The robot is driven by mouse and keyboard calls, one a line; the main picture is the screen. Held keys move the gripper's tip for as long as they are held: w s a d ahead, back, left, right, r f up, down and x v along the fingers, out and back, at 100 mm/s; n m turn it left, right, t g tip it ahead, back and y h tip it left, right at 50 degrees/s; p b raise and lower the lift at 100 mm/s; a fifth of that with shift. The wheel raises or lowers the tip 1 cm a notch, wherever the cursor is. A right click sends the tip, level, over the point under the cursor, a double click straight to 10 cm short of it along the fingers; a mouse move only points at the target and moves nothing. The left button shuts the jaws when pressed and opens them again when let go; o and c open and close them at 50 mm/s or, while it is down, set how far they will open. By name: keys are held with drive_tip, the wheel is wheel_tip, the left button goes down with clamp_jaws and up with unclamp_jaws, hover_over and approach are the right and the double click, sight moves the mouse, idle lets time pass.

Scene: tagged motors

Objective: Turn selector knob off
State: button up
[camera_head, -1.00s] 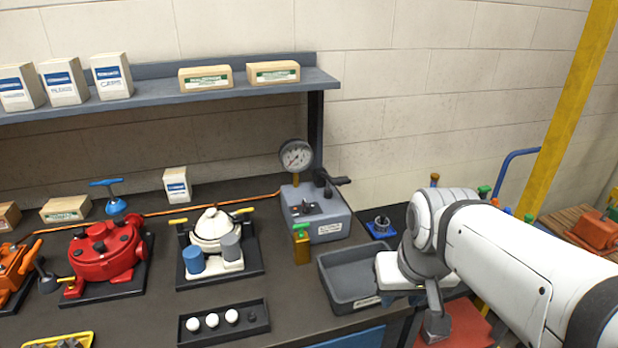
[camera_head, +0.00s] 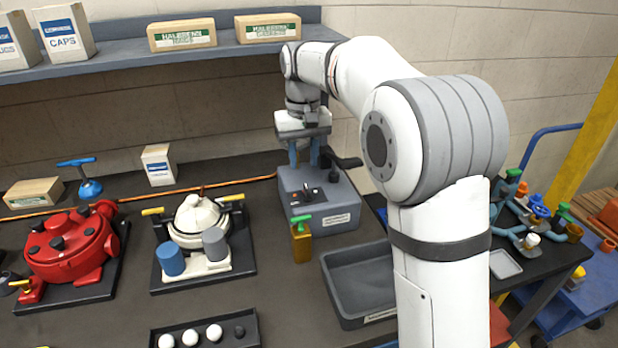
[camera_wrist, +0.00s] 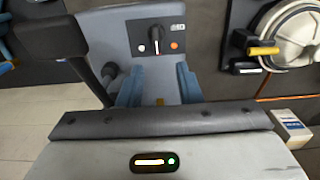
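The grey control box (camera_head: 340,208) stands at the back of the bench below the shelf's right end. In the wrist view the knob (camera_wrist: 156,34) is black with a white pointer line, between a white button and an orange button. My gripper (camera_head: 305,164) hangs fingers-down over the back of the box. In the wrist view its two blue fingers (camera_wrist: 160,74) are apart with nothing between them. The knob lies beyond the fingertips, and I see no contact with it.
A black lever handle (camera_head: 342,159) sticks out at the box's back right, close to my gripper. A brass valve with a green handle (camera_head: 301,240) stands in front. A grey tray (camera_head: 342,300) is to the right front. The shelf (camera_head: 120,57) is above left.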

sight(306, 184)
drive_tip(key=f, duration=0.7)
drive_tip(key=shift+d, duration=0.2)
drive_tip(key=shift+r, duration=0.1)
drive_tip(key=shift+c, duration=0.3)
clamp_jaws()
